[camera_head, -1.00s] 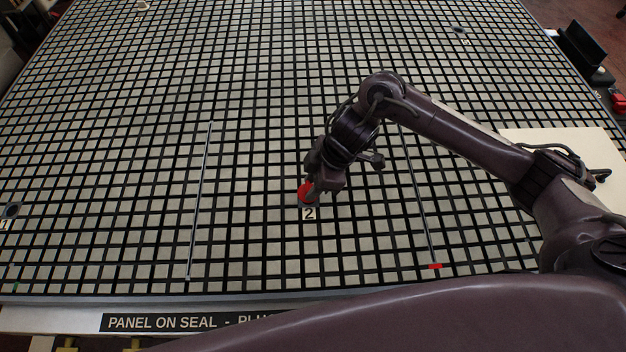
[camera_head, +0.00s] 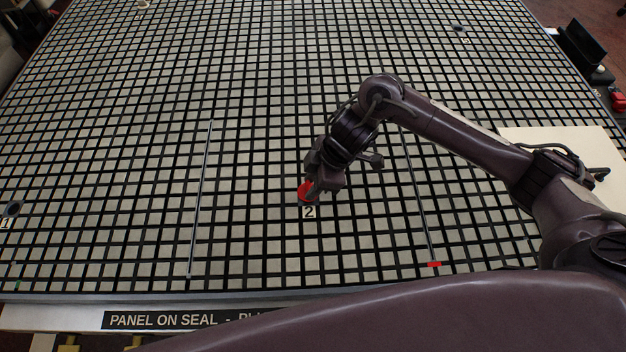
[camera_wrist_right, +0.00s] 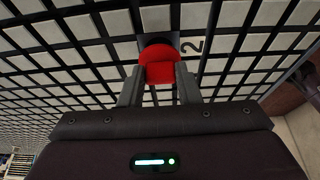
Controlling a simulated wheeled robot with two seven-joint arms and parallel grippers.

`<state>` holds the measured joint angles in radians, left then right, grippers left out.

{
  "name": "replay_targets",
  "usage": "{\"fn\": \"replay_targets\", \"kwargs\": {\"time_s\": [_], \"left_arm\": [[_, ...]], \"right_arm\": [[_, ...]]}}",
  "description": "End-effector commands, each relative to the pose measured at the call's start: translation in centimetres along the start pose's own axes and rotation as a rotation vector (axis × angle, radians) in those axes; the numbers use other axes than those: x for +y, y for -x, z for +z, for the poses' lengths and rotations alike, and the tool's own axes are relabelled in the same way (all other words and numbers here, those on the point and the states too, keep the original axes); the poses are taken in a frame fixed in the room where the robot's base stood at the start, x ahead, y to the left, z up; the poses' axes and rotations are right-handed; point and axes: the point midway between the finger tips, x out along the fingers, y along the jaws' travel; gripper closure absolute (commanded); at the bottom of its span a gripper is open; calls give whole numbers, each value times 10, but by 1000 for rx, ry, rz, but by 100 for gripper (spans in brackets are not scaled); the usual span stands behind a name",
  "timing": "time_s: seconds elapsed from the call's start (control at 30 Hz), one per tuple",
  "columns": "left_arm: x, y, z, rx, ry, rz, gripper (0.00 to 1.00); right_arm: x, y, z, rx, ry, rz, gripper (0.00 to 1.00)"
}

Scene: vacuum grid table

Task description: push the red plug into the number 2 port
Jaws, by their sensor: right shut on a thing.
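The red plug (camera_head: 305,191) is at the number 2 port, just above the label "2" (camera_head: 309,212) on the grid table. My right gripper (camera_head: 312,190) is shut on the plug. In the right wrist view the red plug (camera_wrist_right: 159,66) sits between the two fingers of my right gripper (camera_wrist_right: 160,84), with the dark port (camera_wrist_right: 153,42) partly showing behind it. The label "2" (camera_wrist_right: 191,46) is beside it. How deep the plug sits is hidden by the plug and fingers. My left gripper is not in view.
The number 1 port (camera_head: 13,208) is at the left edge, and another port (camera_head: 460,29) is at the back right. Two thin grey strips (camera_head: 201,200) lie on the grid, the right one ending in a red piece (camera_head: 434,265). A cream board (camera_head: 570,150) is at the right.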

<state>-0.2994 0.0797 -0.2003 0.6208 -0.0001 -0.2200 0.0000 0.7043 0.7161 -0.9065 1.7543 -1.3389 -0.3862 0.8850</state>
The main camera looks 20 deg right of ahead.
Motion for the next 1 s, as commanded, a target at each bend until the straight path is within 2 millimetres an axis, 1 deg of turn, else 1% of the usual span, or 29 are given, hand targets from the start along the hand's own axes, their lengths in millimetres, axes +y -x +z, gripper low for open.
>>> {"fn": "replay_targets", "kwargs": {"time_s": [0.37, 0.7, 1.0], "left_arm": [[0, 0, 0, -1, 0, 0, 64], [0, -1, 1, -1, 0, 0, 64], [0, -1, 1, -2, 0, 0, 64]], "right_arm": [[0, -1, 0, 0, 0, 0, 92], [0, -7, 3, -1, 1, -1, 92], [0, -8, 3, 0, 0, -1, 92]]}}
